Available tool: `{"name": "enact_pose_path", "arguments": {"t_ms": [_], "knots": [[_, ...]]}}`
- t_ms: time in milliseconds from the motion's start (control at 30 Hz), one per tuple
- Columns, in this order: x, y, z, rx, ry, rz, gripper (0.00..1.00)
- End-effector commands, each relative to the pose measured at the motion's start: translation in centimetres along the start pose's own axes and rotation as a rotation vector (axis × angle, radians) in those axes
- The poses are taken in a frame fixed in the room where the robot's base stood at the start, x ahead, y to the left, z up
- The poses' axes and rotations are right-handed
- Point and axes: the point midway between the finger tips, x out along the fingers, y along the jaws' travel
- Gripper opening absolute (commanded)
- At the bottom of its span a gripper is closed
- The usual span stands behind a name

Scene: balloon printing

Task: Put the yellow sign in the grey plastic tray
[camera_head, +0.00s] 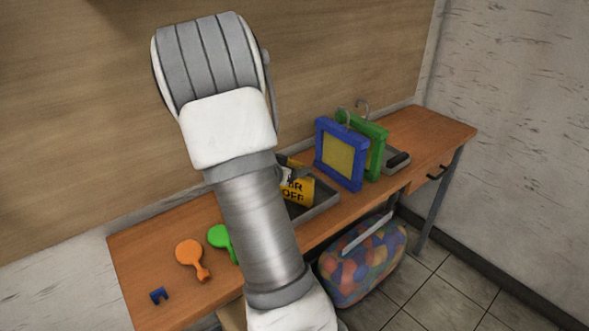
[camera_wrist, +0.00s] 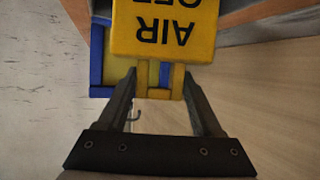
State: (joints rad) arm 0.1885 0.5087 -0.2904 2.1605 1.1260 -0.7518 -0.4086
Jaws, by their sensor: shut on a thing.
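The yellow sign (camera_head: 297,190) with black lettering shows in the head view just right of my arm, upright or tilted over the grey plastic tray (camera_head: 323,205). I cannot tell whether it touches the tray. In the wrist view the sign (camera_wrist: 165,30) is large and reads "AIR OFF" upside down. My gripper (camera_wrist: 162,80) is shut on the sign's narrow lower part, one finger on each side. In the head view my arm hides most of the gripper and the tray's left part.
A blue frame with a yellow panel (camera_head: 340,153) and a green frame (camera_head: 376,142) stand right of the tray. Orange (camera_head: 189,253) and green (camera_head: 219,237) paddles and a small blue piece (camera_head: 158,295) lie left on the wooden table. A colourful bag (camera_head: 362,262) is below.

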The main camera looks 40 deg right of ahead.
Motion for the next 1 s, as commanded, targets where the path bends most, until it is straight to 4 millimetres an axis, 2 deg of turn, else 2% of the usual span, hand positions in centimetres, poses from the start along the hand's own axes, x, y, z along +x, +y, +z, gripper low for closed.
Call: {"name": "enact_pose_path", "arguments": {"t_ms": [300, 333, 500, 867, 1000], "knots": [[0.1, 0.0, 0.3, 0.001, 0.001, 0.0, 0.0], [0.1, 0.0, 0.3, 0.001, 0.001, 0.0, 0.68], [0.1, 0.0, 0.2, 0.001, 0.001, 0.0, 0.97], [-0.2, 0.0, -0.4, 0.001, 0.001, 0.0, 0.97], [-2.3, -0.1, -0.3, 0.0, 0.0, -0.004, 0.97]]}}
